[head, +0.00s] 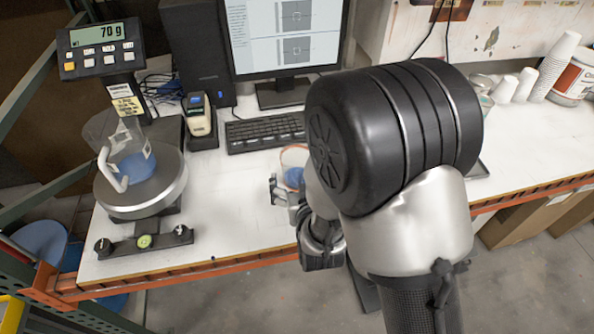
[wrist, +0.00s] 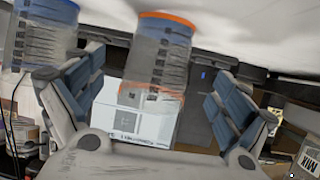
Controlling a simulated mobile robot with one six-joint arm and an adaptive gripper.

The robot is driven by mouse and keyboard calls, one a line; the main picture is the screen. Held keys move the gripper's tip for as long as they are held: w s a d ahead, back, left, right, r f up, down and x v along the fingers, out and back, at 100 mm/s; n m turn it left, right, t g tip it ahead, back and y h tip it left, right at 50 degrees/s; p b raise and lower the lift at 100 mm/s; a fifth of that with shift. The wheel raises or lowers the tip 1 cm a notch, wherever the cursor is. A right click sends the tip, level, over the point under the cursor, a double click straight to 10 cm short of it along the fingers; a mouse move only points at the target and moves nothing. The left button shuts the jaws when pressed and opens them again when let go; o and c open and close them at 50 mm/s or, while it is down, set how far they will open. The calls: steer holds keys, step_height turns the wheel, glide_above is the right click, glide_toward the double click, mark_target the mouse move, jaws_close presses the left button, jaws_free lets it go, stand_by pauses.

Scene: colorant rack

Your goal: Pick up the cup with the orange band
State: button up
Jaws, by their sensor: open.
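The cup with the orange band (head: 294,156) stands on the white table in the head view, mostly hidden behind my arm; its orange rim and some blue show. In the wrist view this clear cup (wrist: 162,50) has an orange rim at the top and another orange ring lower down. My gripper (wrist: 157,78) is open, with one finger on each side of the cup and gaps visible on both sides. In the head view my gripper (head: 284,190) is beside the cup, partly hidden by my arm. Whether the cup is fully between the pads is unclear.
A second clear cup (wrist: 42,35) is close outside the left finger in the wrist view. A scale (head: 150,195) reading 70 g holds a clear jug (head: 126,155) with blue contents. A keyboard (head: 262,132) and monitor (head: 285,40) stand behind. White cups (head: 555,65) stand at right.

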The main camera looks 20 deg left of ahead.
mark_target(293, 157)
steer(key=b+x, duration=0.1)
steer(key=x, duration=0.3)
steer(key=shift+w+f, duration=0.15)
steer(key=shift+w, duration=0.1)
steer(key=c, duration=1.1)
steer(key=shift+c, duration=0.3)
